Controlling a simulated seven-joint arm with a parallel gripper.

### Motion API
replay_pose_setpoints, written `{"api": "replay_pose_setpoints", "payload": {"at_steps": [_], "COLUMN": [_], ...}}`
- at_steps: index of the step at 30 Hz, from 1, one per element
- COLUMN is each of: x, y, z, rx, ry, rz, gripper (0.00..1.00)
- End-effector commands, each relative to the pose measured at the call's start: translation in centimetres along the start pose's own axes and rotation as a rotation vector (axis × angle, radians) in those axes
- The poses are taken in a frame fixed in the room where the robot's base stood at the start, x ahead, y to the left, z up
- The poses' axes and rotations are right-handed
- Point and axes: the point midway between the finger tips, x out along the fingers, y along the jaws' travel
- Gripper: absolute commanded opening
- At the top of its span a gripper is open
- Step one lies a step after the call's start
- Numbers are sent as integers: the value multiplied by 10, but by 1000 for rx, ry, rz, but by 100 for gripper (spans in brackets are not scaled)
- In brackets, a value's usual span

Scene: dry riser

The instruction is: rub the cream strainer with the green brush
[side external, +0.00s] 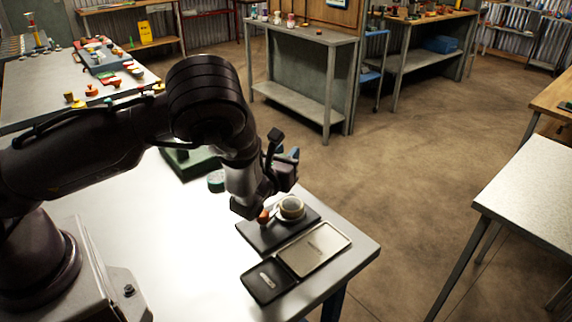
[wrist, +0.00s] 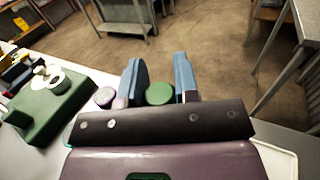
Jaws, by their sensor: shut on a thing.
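The cream strainer (side external: 291,207) is a round ring-shaped piece on a dark flat board (side external: 262,236) near the table's front corner in the side view. My gripper (wrist: 158,84) has blue fingers, and a round green part, which I take for the green brush (wrist: 158,94), shows between them in the wrist view. The gripper is shut on it. In the side view my gripper is just above and behind the strainer. The brush is hidden there, so I cannot tell whether it touches the strainer.
A small orange piece (side external: 264,216) is beside the strainer. A silver-and-black tray (side external: 315,249) lies in front of the board. A green block (side external: 193,162) and a teal round piece (side external: 216,181) stand behind my arm.

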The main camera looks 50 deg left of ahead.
Motion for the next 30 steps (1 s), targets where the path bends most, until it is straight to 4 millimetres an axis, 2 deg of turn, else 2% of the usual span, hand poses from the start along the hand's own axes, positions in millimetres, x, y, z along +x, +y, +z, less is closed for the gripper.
{"api": "replay_pose_setpoints", "payload": {"at_steps": [6, 12, 30], "x": [0, 0, -1], "y": [0, 0, 0], "z": [21, 33, 33], "rx": [-3, 0, 2], "ry": [-1, 0, 0], "rz": [0, -1, -2], "gripper": [5, 5, 5]}}
